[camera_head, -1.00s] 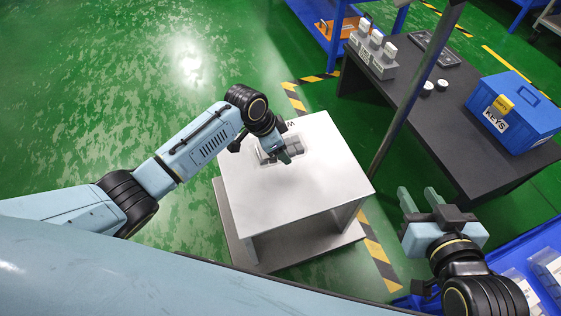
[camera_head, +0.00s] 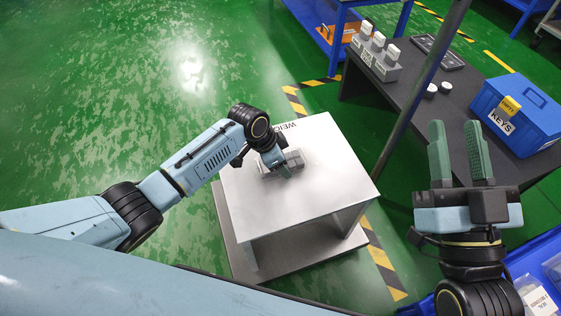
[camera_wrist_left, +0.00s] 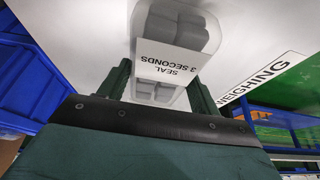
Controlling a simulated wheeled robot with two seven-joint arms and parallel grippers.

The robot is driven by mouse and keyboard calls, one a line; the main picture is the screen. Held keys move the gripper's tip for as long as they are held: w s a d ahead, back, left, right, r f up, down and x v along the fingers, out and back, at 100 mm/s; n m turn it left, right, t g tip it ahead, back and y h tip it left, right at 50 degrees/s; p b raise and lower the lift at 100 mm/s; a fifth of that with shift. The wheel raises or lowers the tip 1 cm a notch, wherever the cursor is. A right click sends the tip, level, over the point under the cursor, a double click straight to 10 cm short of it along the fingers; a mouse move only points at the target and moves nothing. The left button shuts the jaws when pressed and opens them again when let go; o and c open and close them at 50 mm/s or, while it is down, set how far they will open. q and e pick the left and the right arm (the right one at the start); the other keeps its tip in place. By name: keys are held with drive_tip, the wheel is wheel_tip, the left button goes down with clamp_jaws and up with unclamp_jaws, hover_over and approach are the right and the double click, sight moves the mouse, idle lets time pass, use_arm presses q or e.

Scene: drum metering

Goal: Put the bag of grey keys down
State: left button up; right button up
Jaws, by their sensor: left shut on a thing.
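The bag of grey keys is a clear pouch with grey blocks (camera_wrist_left: 190,32) and a white label reading "SEAL 3 SECONDS" in the left wrist view. My left gripper (camera_head: 284,170) is shut on the bag (camera_head: 295,158), with a finger on each side of it. The bag is at the white table top (camera_head: 325,185), near the "WEIGHING" lettering. I cannot tell whether it touches the surface. In the head view the gripper partly hides the bag. My right gripper (camera_head: 456,128) is open and empty, its fingers pointing up the picture, right of the white table.
A dark bench (camera_head: 410,95) at the upper right holds a blue box (camera_head: 520,110) marked "KEYS", a grey block rack (camera_head: 375,62), small white-topped pieces and a tray. A grey post (camera_head: 420,85) stands between the tables. The white table's front and right are clear.

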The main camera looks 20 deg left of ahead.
use_arm(q)
drive_tip(key=shift+f, duration=0.15)
drive_tip(key=o, duration=1.1)
